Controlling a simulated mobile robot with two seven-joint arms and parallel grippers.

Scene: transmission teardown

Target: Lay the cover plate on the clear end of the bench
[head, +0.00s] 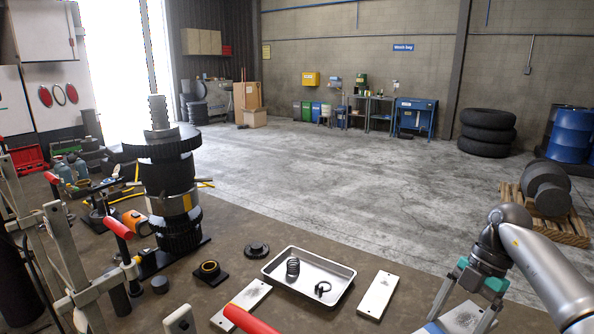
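My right gripper (462,312) points down at the lower right of the head view, its two fingers spread well apart. A flat, light grey metal piece (466,319) shows between and below the fingers, cut off by the bottom edge; I cannot tell if they touch it. Two pale flat plates with small holes lie on the brown bench (325,240): one (378,295) right of the tray, one (240,305) left of it. I cannot tell which of these is the cover plate. My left gripper is not in view.
A metal tray (341,285) holds a dark spring (292,267) and a small ring (322,288). A tall dark gear stack (172,180) stands at the left, among red-handled tools (118,228). A dark flanged part (256,249) and a square bearing block (209,271) lie nearby.

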